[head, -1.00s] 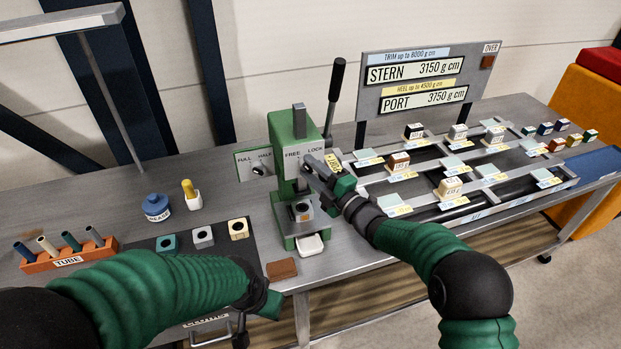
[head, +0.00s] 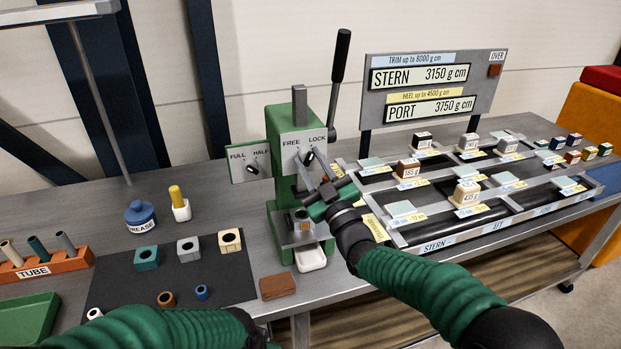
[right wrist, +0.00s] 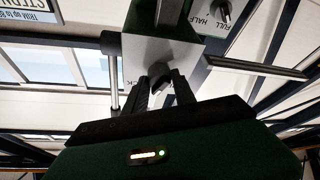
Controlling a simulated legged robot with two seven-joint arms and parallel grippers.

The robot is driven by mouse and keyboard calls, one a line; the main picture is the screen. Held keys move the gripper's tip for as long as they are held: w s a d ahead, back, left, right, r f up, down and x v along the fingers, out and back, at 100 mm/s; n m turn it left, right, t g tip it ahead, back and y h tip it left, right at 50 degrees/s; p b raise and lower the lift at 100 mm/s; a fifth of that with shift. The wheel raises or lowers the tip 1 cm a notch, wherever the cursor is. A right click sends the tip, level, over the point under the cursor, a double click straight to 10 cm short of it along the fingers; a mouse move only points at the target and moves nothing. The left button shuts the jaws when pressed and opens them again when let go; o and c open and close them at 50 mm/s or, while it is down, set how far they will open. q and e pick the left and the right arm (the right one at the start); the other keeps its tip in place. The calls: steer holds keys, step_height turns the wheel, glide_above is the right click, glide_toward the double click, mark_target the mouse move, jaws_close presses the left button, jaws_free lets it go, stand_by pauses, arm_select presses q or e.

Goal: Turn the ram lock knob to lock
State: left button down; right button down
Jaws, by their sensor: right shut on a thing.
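The ram lock knob (head: 309,157) is a small dark knob on the pale plate (head: 291,143) marked FREE and LOCK, on the front of the green press (head: 299,105). My right gripper (head: 313,168) reaches up to it from the lower right and is shut on it. In the right wrist view the knob (right wrist: 158,74) sits between the two dark fingertips of my right gripper (right wrist: 160,80). Which mark the knob points to is hard to tell. My left gripper (head: 248,328) is low at the bottom edge, partly cut off, and its jaws do not show clearly.
The press lever (head: 338,70) rises behind the knob. A second knob (head: 253,165) sits on the FULL/HALF plate at left. A weight rack (head: 430,238) fills the bench at right. A dark mat (head: 215,285) with blocks and rings lies at left.

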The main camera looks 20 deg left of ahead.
steer(key=m+b, duration=0.1)
steer(key=f+m+t+h+b, duration=0.1)
steer(key=m, duration=0.1)
steer(key=m+b, duration=0.1)
steer(key=shift+a+f+m+t+h, duration=0.1)
steer(key=shift+f+m+t+h, duration=0.2)
steer(key=shift+h, duration=0.1)
steer(key=shift+r+m+t+h+b, duration=0.15)
steer(key=shift+m+t+h+b, duration=0.35)
steer(key=shift+m, duration=0.6)
steer(key=c, duration=1.4)
jaws_free()
steer(key=o, duration=0.4)
steer(key=shift+a+r, duration=0.1)
steer(key=shift+r, duration=0.1)
steer(key=shift+c, duration=0.2)
steer(key=shift+r, duration=0.1)
